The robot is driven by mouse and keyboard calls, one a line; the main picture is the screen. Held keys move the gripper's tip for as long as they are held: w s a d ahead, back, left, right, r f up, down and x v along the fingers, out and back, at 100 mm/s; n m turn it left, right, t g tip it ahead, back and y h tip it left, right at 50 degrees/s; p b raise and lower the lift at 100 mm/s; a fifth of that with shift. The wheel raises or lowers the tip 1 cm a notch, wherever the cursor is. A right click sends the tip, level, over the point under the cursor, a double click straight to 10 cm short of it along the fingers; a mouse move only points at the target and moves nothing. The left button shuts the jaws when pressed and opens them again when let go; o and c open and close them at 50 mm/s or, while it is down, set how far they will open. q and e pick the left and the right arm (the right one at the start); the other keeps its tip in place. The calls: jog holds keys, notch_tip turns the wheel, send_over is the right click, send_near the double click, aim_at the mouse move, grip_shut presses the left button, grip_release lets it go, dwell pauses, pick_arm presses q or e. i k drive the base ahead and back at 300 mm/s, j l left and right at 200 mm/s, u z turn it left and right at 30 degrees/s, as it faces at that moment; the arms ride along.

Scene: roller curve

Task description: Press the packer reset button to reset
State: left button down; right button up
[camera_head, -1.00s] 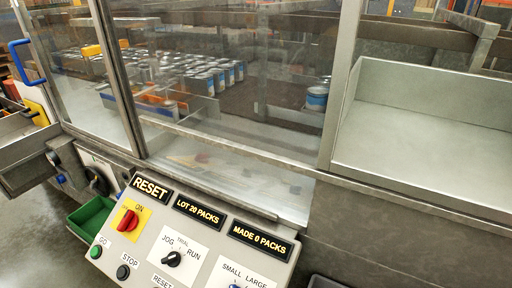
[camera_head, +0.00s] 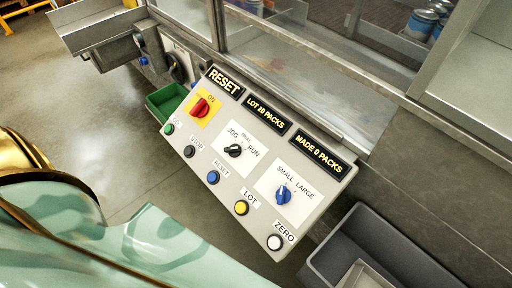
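The packer control panel (camera_head: 222,196) is in the middle of the head view, mounted on the machine's front. The blue reset button (camera_head: 213,177) is on its lower row, with a RESET label above it. The green go button (camera_head: 169,129) and black stop button (camera_head: 190,151) are to its left. The yellow lot button (camera_head: 241,208) and pale zero button (camera_head: 274,242) are to its right. The display (camera_head: 224,81) at the panel's upper left reads RESET. Neither of my grippers shows; only a green and gold part of my body fills the lower left.
A green bin (camera_head: 165,101) stands left of the panel. A grey crate (camera_head: 390,250) is at the lower right. The red switch (camera_head: 200,107), black jog/run knob (camera_head: 233,151) and blue size knob (camera_head: 283,195) sit above the buttons. Open floor lies left.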

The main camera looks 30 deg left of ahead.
aim_at(212, 177)
jog(key=k+j+u, duration=0.15)
jog(key=j+u, duration=0.15)
jog(key=u, duration=0.15)
jog(key=k+j+u, duration=0.1)
jog(key=j+u, duration=0.2)
jog(key=u, duration=0.2)
